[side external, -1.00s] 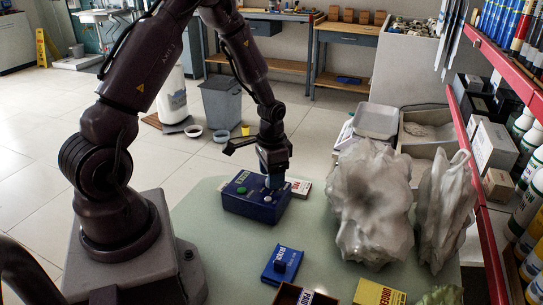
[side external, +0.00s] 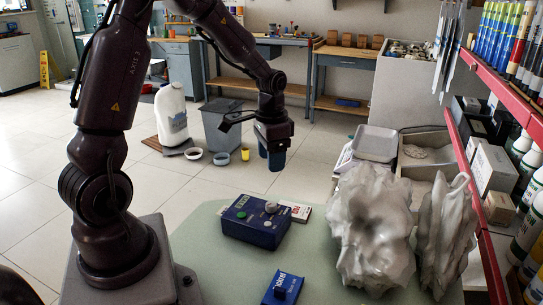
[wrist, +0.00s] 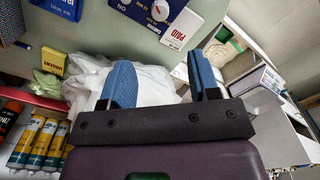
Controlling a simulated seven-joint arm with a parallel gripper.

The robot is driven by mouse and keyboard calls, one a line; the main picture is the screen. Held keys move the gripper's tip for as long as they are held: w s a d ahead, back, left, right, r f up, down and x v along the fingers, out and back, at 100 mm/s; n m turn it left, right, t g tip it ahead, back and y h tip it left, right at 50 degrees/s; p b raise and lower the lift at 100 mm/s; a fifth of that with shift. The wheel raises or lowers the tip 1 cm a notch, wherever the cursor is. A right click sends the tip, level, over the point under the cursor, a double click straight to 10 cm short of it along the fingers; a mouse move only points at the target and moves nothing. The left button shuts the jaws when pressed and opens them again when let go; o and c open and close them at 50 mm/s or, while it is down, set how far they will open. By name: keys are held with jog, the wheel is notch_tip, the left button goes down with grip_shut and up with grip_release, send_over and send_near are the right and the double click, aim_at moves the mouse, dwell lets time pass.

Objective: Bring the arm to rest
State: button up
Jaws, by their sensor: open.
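My gripper (side external: 275,160) hangs in the air above and behind the blue control box (side external: 256,222), apart from it, with its blue fingers pointing down. In the wrist view, my gripper (wrist: 163,85) has its two blue fingers spread wide with nothing between them. The box has a green button and a pale round knob on its top and stands on the pale green table (side external: 212,256). It also shows in part at the top edge of the wrist view (wrist: 150,12).
A large crumpled white mass (side external: 372,225) and a second pale one (side external: 441,235) stand right of the box. A smaller blue box (side external: 281,289) lies at the front. The red-edged shelf (side external: 500,95) with bottles rises at the right. The air around my gripper looks clear.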

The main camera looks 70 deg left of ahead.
jog(key=s+d+r+t, duration=0.5)
jog(key=s+d+r, duration=0.8)
jog(key=d+r, duration=0.2)
jog(key=shift+s+d+r+t, duration=0.15)
jog(key=shift+s+r+t, duration=0.1)
jog(key=shift+r+t, duration=0.05)
dwell(1.1)
